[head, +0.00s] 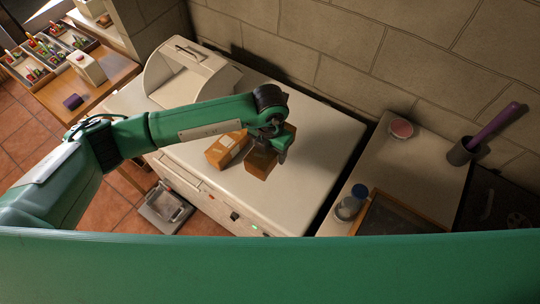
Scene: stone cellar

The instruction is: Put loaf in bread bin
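A brown, loaf-like block (259,164) is on or just above the white worktop, partly hidden by my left gripper (275,143). The gripper is right over the block, with a dark finger along its right side. The other finger is hidden, so I cannot tell whether it grips the block. A cream bin (192,72) with a rounded front and a handle on top, which looks like the bread bin, stands at the back left of the worktop. Its inside is not clearly visible. My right gripper is out of view.
An orange-brown package (225,150) with a pale label lies just left of the block. The white worktop (312,112) is clear to the right. A side counter holds a pink-topped dish (401,128), jars (348,208) and a purple-handled tool (490,130). A stone wall rises behind.

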